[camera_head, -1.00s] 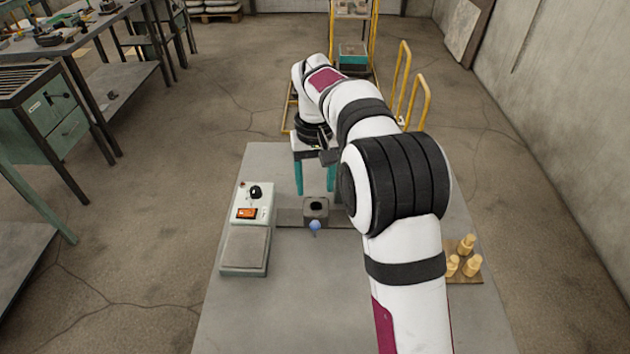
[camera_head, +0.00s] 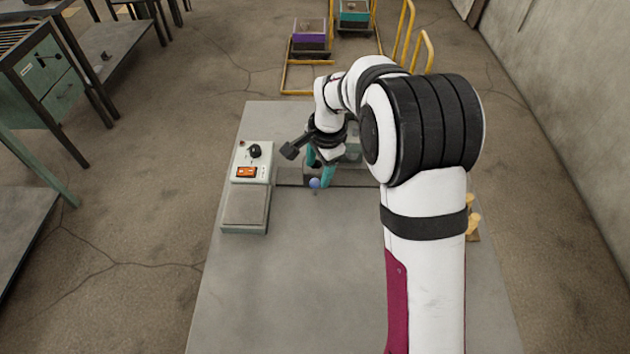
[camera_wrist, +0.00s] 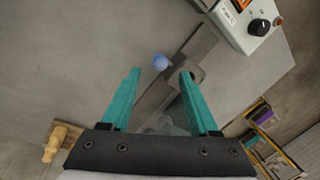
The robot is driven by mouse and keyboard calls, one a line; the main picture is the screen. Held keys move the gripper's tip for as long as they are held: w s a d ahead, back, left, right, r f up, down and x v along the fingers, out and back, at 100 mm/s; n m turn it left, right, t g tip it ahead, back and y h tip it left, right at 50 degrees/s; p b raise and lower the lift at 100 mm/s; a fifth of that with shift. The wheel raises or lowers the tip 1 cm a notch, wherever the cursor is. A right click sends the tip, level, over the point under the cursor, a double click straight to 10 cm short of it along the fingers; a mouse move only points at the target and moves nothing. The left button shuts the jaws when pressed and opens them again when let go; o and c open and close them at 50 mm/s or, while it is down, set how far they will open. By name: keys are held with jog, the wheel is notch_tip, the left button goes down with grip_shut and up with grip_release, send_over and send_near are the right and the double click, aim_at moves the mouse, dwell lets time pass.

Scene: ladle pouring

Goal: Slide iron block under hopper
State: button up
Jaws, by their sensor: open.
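The iron block, a small grey block with a dark hole in its top (camera_wrist: 190,68), stands on a dark flat strip (camera_head: 290,177) on the table. In the head view my gripper mostly hides it. My gripper (camera_wrist: 160,72) points down with its two teal fingers wide apart; it also shows low over the strip in the head view (camera_head: 319,172). The right fingertip in the wrist view overlaps the block; I cannot tell whether it touches. A small blue ball (camera_head: 315,184) shows in front of the block. A pale greenish body (camera_head: 353,146), perhaps the hopper, is partly hidden behind my arm.
A control box (camera_head: 246,200) with a black knob and orange switch stands on the table's left. Wooden pegs (camera_wrist: 53,145) stand on a board on the other side. The table front (camera_head: 290,280) is clear. Crates and a yellow frame stand beyond the table.

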aim_at(316, 181)
jog(key=f, duration=0.4)
jog(key=w+f, duration=0.1)
jog(key=f, duration=0.1)
jog(key=shift+w+a+f, duration=0.1)
jog(key=shift+a+f, duration=0.25)
grip_shut()
dwell(1.0)
